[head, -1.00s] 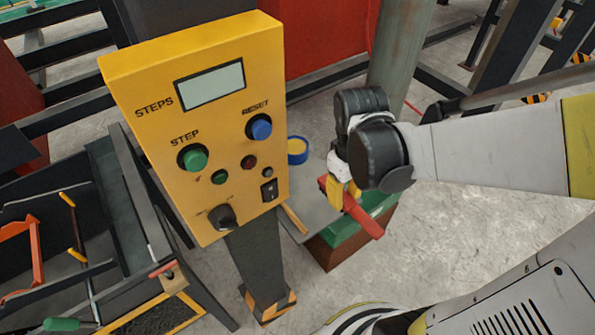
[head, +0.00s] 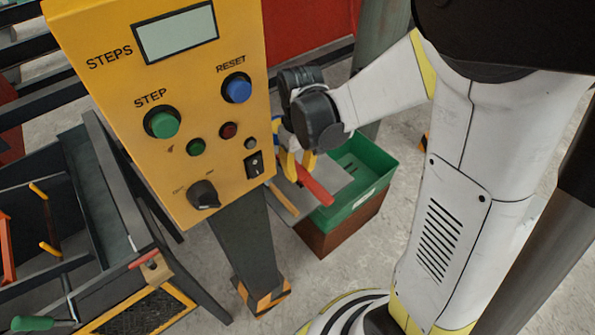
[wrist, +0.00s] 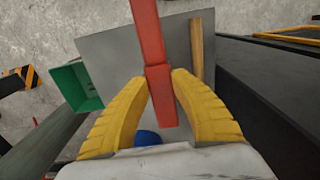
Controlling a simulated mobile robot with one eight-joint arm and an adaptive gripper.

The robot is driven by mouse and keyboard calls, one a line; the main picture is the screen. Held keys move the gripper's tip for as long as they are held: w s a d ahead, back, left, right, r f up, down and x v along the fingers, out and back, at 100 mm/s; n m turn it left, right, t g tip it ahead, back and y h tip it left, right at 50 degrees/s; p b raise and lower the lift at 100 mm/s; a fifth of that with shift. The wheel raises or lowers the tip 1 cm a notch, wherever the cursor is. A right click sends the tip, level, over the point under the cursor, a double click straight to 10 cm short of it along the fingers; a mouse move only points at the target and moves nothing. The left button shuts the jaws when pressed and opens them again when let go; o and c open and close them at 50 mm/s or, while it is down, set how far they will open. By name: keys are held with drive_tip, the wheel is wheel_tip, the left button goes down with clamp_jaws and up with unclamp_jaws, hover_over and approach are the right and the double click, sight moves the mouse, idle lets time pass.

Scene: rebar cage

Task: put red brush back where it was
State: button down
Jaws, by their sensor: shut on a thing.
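My gripper (head: 297,163) shows yellow fingers beside the right edge of the control panel. It is shut on the red brush (head: 318,190), whose red length sticks out down and to the right. In the wrist view the gripper (wrist: 158,76) pinches the brush (wrist: 150,35) between both fingertips, and the brush runs up out of the picture. The brush appears above a grey flat surface (wrist: 110,48); I cannot tell the height between them. The brush's bristles cannot be made out.
The yellow control panel (head: 120,100) stands close left of my gripper. A green bin (head: 365,165) sits on a brown box (head: 335,236) to the right. A wooden stick (wrist: 196,50) lies on the grey surface. A blue round thing (wrist: 147,138) is partly hidden by my gripper.

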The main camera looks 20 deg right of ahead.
sight(300, 171)
wheel_tip(300, 171, down, 2)
drive_tip(key=shift+r, duration=0.1)
drive_tip(key=c, duration=1.2)
unclamp_jaws()
wheel_tip(300, 171, up, 12)
drive_tip(key=p, duration=0.5)
drive_tip(key=shift+s+d+r+m+t+b, duration=0.1)
drive_tip(key=shift+s+r+m+t, duration=0.5)
drive_tip(key=shift+s+r+t, duration=0.85)
drive_tip(key=shift+s+a+r+m+t+b, duration=0.1)
drive_tip(key=shift+s+r+m+t, duration=0.5)
drive_tip(key=shift+s+r+t, duration=0.85)
drive_tip(key=shift+s+d+r+m+t+b, duration=0.1)
drive_tip(key=shift+s+r+m+t, duration=0.75)
drive_tip(key=shift+s, duration=1.05)
drive_tip(key=shift+r+n, duration=0.2)
drive_tip(key=shift+n, duration=0.05)
